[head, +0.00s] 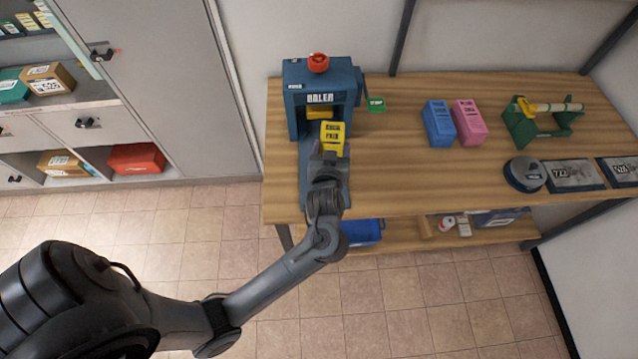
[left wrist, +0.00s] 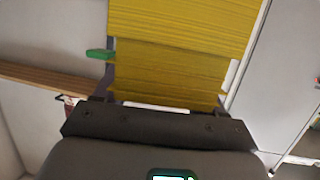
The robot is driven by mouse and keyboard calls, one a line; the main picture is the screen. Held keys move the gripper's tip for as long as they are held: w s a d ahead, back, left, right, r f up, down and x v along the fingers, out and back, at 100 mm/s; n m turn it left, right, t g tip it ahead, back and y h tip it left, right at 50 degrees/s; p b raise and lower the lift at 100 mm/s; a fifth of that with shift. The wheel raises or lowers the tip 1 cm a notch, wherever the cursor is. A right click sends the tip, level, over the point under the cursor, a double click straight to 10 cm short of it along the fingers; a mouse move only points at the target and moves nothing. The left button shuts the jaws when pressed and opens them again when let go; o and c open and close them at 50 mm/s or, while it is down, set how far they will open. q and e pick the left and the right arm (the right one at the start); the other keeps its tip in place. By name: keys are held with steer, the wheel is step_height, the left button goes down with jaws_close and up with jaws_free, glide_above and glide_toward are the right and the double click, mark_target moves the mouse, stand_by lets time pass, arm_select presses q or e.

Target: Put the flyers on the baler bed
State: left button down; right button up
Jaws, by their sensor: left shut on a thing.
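My left gripper (head: 328,156) is shut on a yellow bundle of flyers (head: 333,133), in front of the blue baler (head: 290,99). The head view does not show clearly whether the bundle touches the bed. In the left wrist view the yellow flyers (left wrist: 180,35) fill the space ahead of the gripper, with their layered edges showing. Another yellow part (head: 319,113) shows inside the baler's opening; I cannot tell what it is. A blue bundle (head: 438,123) and a pink bundle (head: 468,122) stand side by side on the wooden table. My right gripper is not in view.
The baler has a red knob (head: 318,63) on top and a green tag or handle (head: 376,104) at its right. A green stand with a roll (head: 545,120) and a round grey device (head: 524,174) are further right.

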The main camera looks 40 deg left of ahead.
arm_select(q)
steer(key=shift+s+a+f+n+g+y+b, duration=0.25)
steer(key=shift+s+f+n+g+y+b, duration=0.15)
steer(key=shift+s+f+n+g+y, duration=0.2)
steer(key=f, duration=0.1)
steer(key=f+b, duration=0.1)
steer(key=f, duration=0.1)
steer(key=shift+s+n+y, duration=0.2)
steer(key=shift+n+y, duration=0.1)
steer(key=shift+a+f, duration=0.1)
steer(key=shift+f, duration=0.55)
steer(key=shift+f+b, duration=0.4)
steer(key=shift+f, duration=1.55)
steer(key=shift+f, duration=0.2)
steer(key=shift+c, duration=0.4)
jaws_free()
steer(key=shift+r, duration=0.1)
